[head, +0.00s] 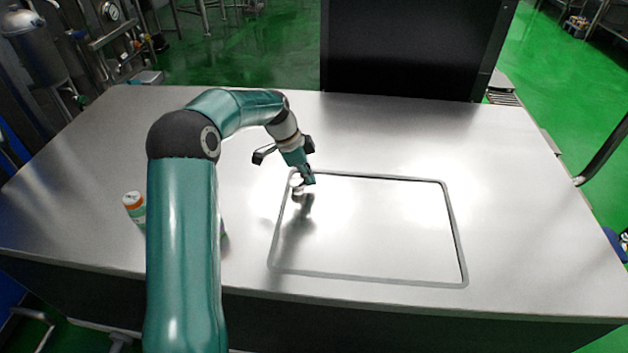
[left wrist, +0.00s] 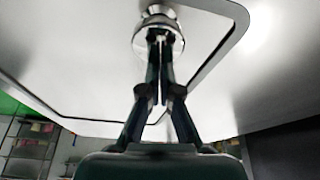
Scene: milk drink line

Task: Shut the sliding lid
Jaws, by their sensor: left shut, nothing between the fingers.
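The sliding lid (head: 370,225) is a shiny steel panel in the worktop, inside a dark rounded rectangular rim (head: 461,250). No open gap shows inside the rim. A small round metal knob (head: 297,181) stands near the rim's far left corner, and it also shows at the top of the left wrist view (left wrist: 172,45). My left gripper (head: 306,181) reaches down to the knob with its fingers shut and nothing between them. In the left wrist view the fingertips (left wrist: 158,38) overlap the knob; I cannot tell whether they touch it. My right gripper is not in view.
A small bottle (head: 136,208) with an orange and white cap stands at the left of the steel worktop (head: 520,200). My left arm hides part of the worktop beside it. A tall black panel (head: 410,45) stands at the back edge. The right side is clear.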

